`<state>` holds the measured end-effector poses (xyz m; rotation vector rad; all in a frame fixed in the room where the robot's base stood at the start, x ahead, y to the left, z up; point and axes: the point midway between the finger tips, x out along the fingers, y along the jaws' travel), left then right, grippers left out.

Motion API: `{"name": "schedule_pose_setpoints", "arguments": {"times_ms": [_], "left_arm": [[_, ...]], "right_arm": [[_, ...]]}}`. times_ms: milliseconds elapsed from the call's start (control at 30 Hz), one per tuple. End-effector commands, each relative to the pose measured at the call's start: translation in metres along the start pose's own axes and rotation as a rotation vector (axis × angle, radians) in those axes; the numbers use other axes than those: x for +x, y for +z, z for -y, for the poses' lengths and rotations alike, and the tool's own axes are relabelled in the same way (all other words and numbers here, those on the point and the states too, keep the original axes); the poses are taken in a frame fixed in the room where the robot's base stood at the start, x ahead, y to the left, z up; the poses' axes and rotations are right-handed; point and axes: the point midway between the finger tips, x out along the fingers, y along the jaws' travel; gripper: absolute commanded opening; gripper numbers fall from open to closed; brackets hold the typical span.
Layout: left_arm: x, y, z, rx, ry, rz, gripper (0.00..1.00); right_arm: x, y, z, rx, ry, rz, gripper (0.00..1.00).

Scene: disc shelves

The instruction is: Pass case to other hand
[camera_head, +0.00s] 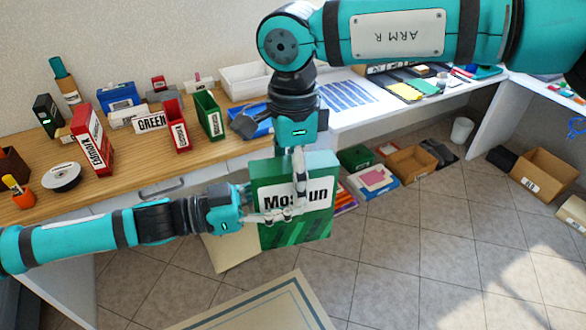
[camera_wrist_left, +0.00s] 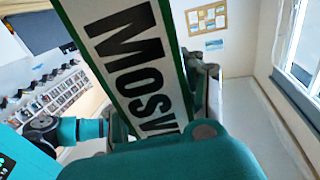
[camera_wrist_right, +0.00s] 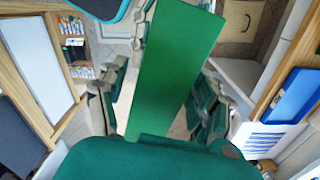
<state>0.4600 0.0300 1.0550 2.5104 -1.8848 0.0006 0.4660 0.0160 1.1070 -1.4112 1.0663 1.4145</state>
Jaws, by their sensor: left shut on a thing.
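The case (camera_head: 290,228) is a green box with a white label reading partly "Mos…un". It stands upright in the air in front of the worktable. My left gripper (camera_head: 272,216) comes from the left and is shut on the case, one finger across its front. The case's labelled face (camera_wrist_left: 140,70) fills the middle of the left wrist view. My right gripper (camera_head: 299,185) reaches down from above, one finger in front of the label. In the right wrist view the case's plain green edge (camera_wrist_right: 165,75) lies between its spread fingers, with narrow gaps; contact is unclear. The fingers cover part of the label.
The wooden worktable (camera_head: 135,160) behind holds a red box (camera_head: 92,140), a green narrow case (camera_head: 209,116), a disc stack (camera_head: 61,177) and an orange cup (camera_head: 23,197). Cardboard boxes (camera_head: 411,162) stand on the floor under the white desk. The tiled floor at right is mostly clear.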

Motion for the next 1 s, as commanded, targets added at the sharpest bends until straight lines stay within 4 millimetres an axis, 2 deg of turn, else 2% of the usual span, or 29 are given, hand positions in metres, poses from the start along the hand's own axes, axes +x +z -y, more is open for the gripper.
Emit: {"name": "schedule_pose_setpoints", "arguments": {"times_ms": [33,400,500,533,600,733,1000], "left_arm": [[0.0001,-0.0010,-0.0001,0.001,0.001,-0.002,0.00],[0.0002,-0.0010,-0.0003,0.001,0.001,-0.002,0.00],[0.0002,-0.0010,-0.0005,0.001,0.002,-0.002,0.00],[0.0002,-0.0011,-0.0005,0.001,0.002,-0.002,0.41],[0.0002,-0.0011,-0.0005,0.001,0.002,-0.002,0.50],[0.0001,-0.0008,-0.0003,0.001,0.001,-0.001,0.67],[-0.0008,-0.0003,0.0001,0.000,0.000,0.000,0.67]], "right_arm": [[-0.0002,0.0001,0.0000,0.000,0.000,0.000,0.58],[-0.0005,0.0001,0.0002,0.000,-0.001,0.000,0.10],[-0.0006,0.0001,0.0003,0.000,-0.001,0.000,0.00],[-0.0012,0.0002,0.0005,0.000,-0.002,0.001,0.00],[-0.0013,0.0002,0.0005,0.000,-0.002,0.001,0.00],[-0.0013,0.0002,0.0005,0.000,-0.002,0.001,0.00],[-0.0012,0.0002,0.0003,0.000,-0.002,0.001,0.00]]}}
